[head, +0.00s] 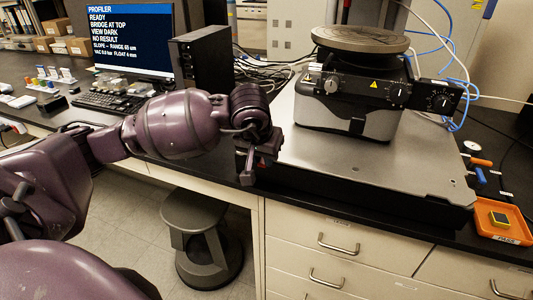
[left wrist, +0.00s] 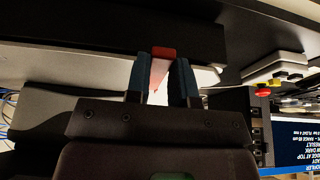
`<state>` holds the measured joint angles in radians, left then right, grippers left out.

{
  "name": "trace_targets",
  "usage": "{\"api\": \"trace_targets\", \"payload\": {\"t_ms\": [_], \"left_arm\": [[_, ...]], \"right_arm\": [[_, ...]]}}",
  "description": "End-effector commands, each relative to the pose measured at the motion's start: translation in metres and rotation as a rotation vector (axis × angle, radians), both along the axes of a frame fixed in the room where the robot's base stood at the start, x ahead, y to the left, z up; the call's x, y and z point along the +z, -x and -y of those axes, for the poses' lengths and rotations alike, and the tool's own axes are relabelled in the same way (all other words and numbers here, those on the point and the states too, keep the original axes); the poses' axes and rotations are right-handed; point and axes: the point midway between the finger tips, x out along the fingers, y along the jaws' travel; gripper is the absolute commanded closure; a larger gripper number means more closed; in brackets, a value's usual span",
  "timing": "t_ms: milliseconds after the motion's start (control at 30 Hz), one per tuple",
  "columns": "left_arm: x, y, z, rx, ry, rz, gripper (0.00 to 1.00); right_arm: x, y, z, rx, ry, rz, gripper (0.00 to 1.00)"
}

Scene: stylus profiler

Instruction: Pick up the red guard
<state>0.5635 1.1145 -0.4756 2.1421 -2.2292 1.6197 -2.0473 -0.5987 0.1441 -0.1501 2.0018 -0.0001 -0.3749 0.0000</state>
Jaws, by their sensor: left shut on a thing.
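The red guard (left wrist: 162,54) is a small red piece in the left wrist view, between the two dark blue fingers of my left gripper (left wrist: 159,78). The fingers touch it from both sides and are shut on it. In the head view my left gripper (head: 248,172) points down at the front left edge of the metal instrument base. The guard is mostly hidden there by the gripper. My right gripper is not in view.
The profiler (head: 350,90) with its round stage stands on the metal base plate (head: 405,165). An orange tray (head: 499,236) lies at the right. The monitor (head: 130,38), keyboard (head: 108,101) and dark computer box (head: 203,62) are at the left. A stool (head: 203,245) stands below.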

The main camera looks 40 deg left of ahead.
Motion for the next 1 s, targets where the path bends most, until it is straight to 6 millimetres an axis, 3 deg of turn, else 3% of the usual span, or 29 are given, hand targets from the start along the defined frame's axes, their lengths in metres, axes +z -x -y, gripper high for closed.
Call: {"api": "trace_targets", "payload": {"t_ms": [267, 700, 1000], "left_arm": [[0.04, -0.001, 0.0, -0.001, -0.003, 0.007, 1.0], [0.15, 0.0, 0.0, 0.001, -0.001, 0.007, 1.0], [0.192, 0.0, 0.0, 0.001, 0.0, 0.003, 1.0]], "right_arm": [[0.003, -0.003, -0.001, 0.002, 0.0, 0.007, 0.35], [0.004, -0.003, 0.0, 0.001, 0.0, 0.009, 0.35], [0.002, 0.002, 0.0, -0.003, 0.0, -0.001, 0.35]]}}
